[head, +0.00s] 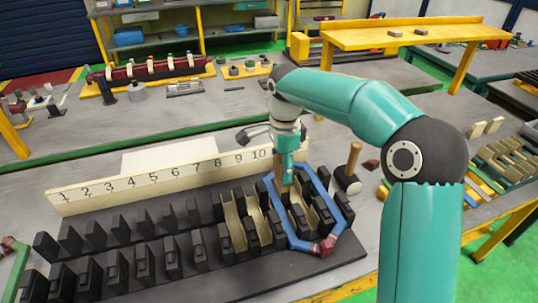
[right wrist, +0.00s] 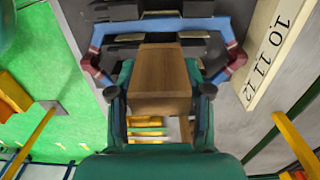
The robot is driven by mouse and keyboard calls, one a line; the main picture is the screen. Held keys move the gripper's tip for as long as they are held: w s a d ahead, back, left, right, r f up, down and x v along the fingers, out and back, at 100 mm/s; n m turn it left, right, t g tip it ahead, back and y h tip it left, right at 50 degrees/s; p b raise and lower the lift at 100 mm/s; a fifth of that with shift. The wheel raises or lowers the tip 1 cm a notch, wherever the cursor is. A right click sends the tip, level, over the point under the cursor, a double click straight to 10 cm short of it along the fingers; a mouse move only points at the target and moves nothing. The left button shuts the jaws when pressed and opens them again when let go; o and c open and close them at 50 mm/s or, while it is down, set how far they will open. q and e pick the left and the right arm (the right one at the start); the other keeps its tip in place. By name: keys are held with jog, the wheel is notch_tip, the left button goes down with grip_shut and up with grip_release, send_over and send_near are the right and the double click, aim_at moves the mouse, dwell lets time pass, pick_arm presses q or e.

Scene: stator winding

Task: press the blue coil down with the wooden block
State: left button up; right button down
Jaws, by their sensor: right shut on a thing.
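The blue coil (head: 341,205) with red corners lies around black teeth at the right end of the slotted stator base (head: 235,286). In the right wrist view the coil (right wrist: 160,25) crosses the top, just beyond the block. My right gripper (head: 287,176) is shut on the wooden block (head: 284,186), held upright over the coil's left far part. In the right wrist view the fingers (right wrist: 159,105) grip the block (right wrist: 160,75) on both sides. Whether the block touches the coil, I cannot tell. My left gripper is not in view.
A numbered strip (head: 140,182) stands behind the stator. Tan liners (head: 236,222) sit in some slots. A mallet (head: 349,172) stands right of the coil, close to my right arm. A green piece with red (head: 12,262) shows at the left edge.

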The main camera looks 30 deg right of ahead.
aim_at(280, 179)
jog(key=shift+w+a, duration=0.1)
jog(key=shift+w, duration=0.1)
jog(key=shift+f+b, duration=0.3)
jog(key=shift+b, duration=0.1)
jog(key=shift+f+b, duration=0.8)
jog(key=shift+f, duration=0.15)
jog(key=shift+f+b, duration=2.4)
jog(key=shift+f, duration=0.7)
jog(key=shift+a+f, duration=0.1)
jog(key=shift+f, duration=0.6)
